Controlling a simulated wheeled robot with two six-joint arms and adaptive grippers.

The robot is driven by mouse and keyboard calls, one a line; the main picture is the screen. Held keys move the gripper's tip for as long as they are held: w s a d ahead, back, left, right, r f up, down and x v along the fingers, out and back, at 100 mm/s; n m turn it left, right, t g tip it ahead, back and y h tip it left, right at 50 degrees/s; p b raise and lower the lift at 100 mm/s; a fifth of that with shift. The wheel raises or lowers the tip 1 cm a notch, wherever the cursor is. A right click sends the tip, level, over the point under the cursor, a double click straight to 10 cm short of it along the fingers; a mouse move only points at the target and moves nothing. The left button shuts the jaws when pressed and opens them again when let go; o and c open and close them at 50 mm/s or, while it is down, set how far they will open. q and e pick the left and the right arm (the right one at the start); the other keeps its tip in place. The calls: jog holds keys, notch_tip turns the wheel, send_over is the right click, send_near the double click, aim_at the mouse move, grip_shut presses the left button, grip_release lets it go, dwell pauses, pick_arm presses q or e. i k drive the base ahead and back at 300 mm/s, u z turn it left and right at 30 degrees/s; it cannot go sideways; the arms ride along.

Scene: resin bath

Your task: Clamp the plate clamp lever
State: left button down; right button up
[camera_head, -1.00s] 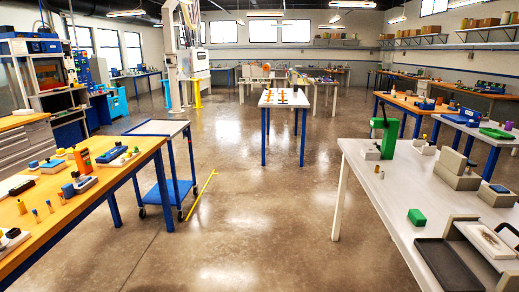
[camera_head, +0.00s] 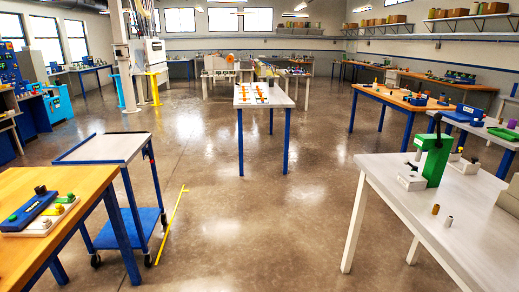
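I cannot make out a plate clamp lever or a resin bath for certain in the head view. Neither of my grippers shows in the head view.
A wooden bench (camera_head: 62,182) stands at near left with a blue device (camera_head: 30,212). A blue-and-white cart (camera_head: 107,147) and a yellow floor bar (camera_head: 172,224) are beside it. A white table (camera_head: 473,222) with a green press (camera_head: 434,158) stands right. Open floor leads to a white-topped table (camera_head: 244,104).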

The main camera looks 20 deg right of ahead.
aim_at(407, 161)
jog(key=z, duration=0.25)
jog(key=i, duration=1.3)
jog(key=z, duration=0.9)
jog(key=i, duration=0.85)
jog(key=z, duration=1.75)
jog(key=i, duration=0.75)
jog(key=z, duration=0.7)
